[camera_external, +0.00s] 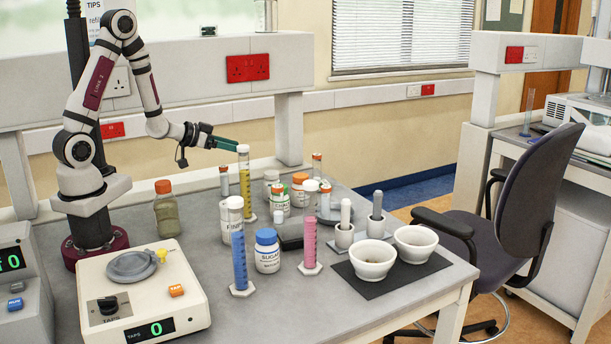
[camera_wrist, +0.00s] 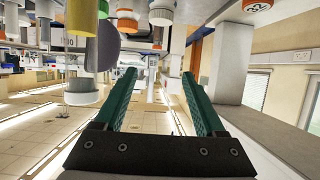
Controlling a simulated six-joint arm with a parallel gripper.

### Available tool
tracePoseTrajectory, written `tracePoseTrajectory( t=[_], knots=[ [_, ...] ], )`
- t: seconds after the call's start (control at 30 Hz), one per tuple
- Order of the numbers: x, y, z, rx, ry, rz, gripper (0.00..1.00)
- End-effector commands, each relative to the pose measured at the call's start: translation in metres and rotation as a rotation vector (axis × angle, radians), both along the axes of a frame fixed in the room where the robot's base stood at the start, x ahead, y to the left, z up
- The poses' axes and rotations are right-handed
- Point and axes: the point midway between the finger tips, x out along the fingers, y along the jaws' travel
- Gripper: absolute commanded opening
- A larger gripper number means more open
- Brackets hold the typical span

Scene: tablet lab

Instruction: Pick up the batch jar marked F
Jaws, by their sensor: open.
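My gripper (camera_external: 232,143) is raised above the back of the bench, pointing right, beside the top of the yellow cylinder (camera_external: 244,185). In the wrist view my gripper (camera_wrist: 157,73) shows two green fingers spread apart with nothing between them. Several small jars stand mid-bench: a white-lidded jar (camera_external: 271,181), an orange-lidded jar (camera_external: 299,190), a jar with a green and orange lid (camera_external: 279,203) and another white-lidded jar (camera_external: 310,197). I cannot read an F on any of them. The wrist view looks upside down, with jars along its top edge.
A blue cylinder (camera_external: 239,262), a jar labelled SUGAR (camera_external: 267,258) and a pink cylinder (camera_external: 310,243) stand in front of the jars. White mortars (camera_external: 373,267) sit on a dark mat at right.

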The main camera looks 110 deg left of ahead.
Motion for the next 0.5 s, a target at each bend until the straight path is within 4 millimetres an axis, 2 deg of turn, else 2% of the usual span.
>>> tracePoseTrajectory(
  t=[0.03, 0.1, 0.17, 0.33, 0.5],
  knots=[
    [0.0, -0.001, -0.023, -0.012, 0.004, 0.0, 0.72],
    [0.0, -0.001, -0.046, -0.009, 0.003, 0.001, 0.72],
    [0.0, -0.001, -0.061, -0.004, 0.002, -0.001, 0.72],
    [0.01, 0.009, -0.079, 0.005, -0.001, -0.003, 0.72],
    [0.041, 0.041, -0.097, 0.006, -0.002, -0.003, 0.72]
  ],
)
